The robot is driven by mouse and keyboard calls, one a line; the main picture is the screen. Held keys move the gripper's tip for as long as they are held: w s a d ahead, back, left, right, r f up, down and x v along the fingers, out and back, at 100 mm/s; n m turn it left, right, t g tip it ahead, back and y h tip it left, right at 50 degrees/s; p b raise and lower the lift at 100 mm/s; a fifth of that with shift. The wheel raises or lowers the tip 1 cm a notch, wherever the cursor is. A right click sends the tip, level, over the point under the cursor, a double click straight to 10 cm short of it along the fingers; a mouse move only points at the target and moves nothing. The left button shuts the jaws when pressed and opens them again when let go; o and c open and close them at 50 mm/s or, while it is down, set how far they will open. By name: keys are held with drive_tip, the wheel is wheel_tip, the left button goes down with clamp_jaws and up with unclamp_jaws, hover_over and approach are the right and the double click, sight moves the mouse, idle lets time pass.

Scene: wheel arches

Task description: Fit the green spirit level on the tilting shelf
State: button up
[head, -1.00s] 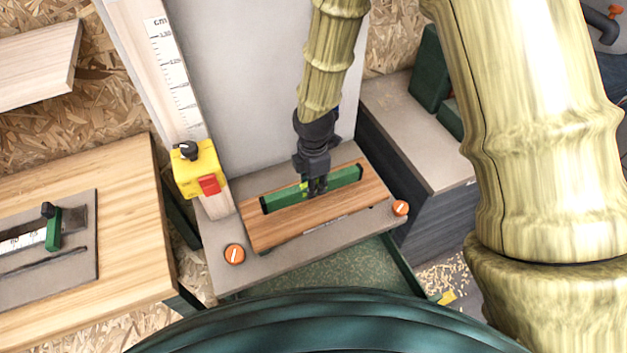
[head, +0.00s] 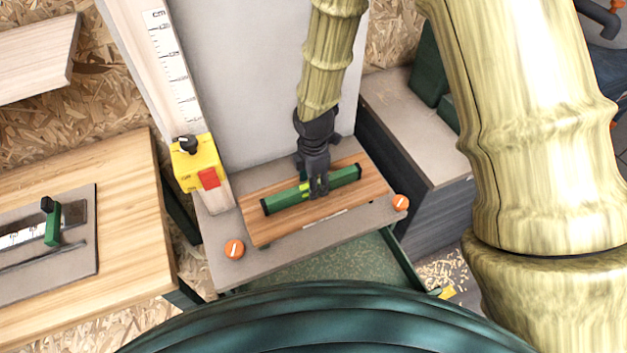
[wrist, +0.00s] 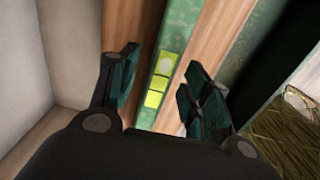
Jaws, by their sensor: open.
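The green spirit level (head: 340,180) lies lengthwise on the wooden tilting shelf (head: 265,228). It has dark end caps and bright yellow-green vials. My gripper (head: 318,192) is over the level near its middle. In the wrist view my gripper (wrist: 157,90) is open, with one finger on each side of the level (wrist: 176,45). The yellow vials show between the fingers. Bare wood of the shelf (wrist: 210,30) shows beside the level. I cannot tell whether the fingers touch it.
A grey ledge with two orange knobs (head: 234,249) (head: 400,203) borders the shelf. A wooden bench (head: 110,215) is further left, a grey-topped cabinet (head: 405,130) right.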

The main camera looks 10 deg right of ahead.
wheel_tip(320, 180, up, 12)
idle(0.6)
idle(0.5)
